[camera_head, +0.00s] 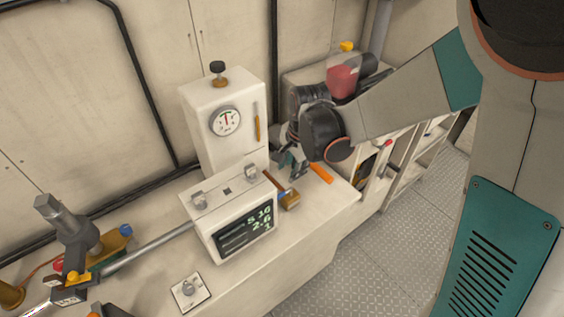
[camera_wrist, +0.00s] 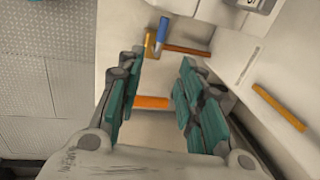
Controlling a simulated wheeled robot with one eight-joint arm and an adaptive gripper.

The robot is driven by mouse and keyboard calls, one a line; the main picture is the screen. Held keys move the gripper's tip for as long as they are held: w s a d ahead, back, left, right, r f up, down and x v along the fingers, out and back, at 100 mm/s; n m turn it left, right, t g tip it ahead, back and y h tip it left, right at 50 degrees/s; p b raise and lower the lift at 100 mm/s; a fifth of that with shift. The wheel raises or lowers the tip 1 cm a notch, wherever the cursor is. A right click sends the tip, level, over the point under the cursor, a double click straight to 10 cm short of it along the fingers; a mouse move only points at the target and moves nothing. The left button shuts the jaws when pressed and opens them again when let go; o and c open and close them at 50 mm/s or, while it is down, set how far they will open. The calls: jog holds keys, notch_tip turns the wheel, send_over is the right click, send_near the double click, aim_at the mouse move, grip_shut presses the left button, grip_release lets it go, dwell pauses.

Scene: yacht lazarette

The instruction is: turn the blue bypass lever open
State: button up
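The blue lever (camera_wrist: 162,33) shows in the wrist view as a short blue handle above a brass fitting (camera_wrist: 151,46), beyond my fingertips. A copper-brown pipe (camera_wrist: 188,50) runs from the fitting. In the head view my gripper (camera_head: 291,164) hangs above the bench, behind the fitting.
An orange bar (camera_head: 321,173) lies on the bench near my gripper. The display box (camera_head: 212,215) and a tall white cabinet with a gauge (camera_head: 226,121) stand to the left. Open shelving (camera_head: 398,160) stands right. A grey pipe (camera_head: 150,247) and a brass valve with a blue knob (camera_head: 125,230) are far left.

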aim_at(284, 193)
jog(key=b+x, duration=0.4)
jog(key=x, duration=1)
jog(key=shift+s+f, duration=0.1)
grip_shut()
